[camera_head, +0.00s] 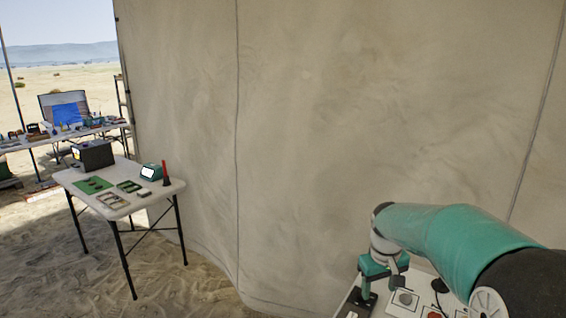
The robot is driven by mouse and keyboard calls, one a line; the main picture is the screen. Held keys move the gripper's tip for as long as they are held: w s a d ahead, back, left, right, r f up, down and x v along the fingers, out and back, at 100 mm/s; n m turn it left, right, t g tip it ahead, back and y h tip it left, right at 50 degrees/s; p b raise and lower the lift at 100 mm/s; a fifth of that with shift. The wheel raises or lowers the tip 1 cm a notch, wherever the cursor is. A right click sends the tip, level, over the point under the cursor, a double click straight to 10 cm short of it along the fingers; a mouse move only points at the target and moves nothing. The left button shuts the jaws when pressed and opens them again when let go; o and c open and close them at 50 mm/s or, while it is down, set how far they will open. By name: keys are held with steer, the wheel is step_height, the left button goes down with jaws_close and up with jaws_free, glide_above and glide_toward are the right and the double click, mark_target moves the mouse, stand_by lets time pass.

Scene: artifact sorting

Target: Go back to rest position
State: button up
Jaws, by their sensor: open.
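My gripper (368,291) is at the lower right, at the end of my teal arm. It points down over the near left part of a white surface (422,271) that carries several small items. The gripper is small in the picture and its fingertips are partly dark against a dark item below, so I cannot see clearly whether they touch it. I see nothing held between the fingers.
A white folding table (172,187) at the left holds a dark box (95,154), a teal device (151,173), a red-topped tool (165,173) and green boards (94,185). A tent wall (330,130) fills the middle. Sandy ground (190,292) lies open at the lower left.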

steer(key=s+a+r+m+t, duration=0.15)
steer(key=s+a+r, duration=0.35)
steer(key=s+r, duration=0.5)
steer(key=s+a+f+m+t, duration=0.1)
steer(key=s+a+t, duration=0.2)
steer(key=s, duration=1.2)
steer(key=shift+s+f+y, duration=0.15)
steer(key=shift+s+y, duration=0.2)
steer(key=shift+y, duration=0.05)
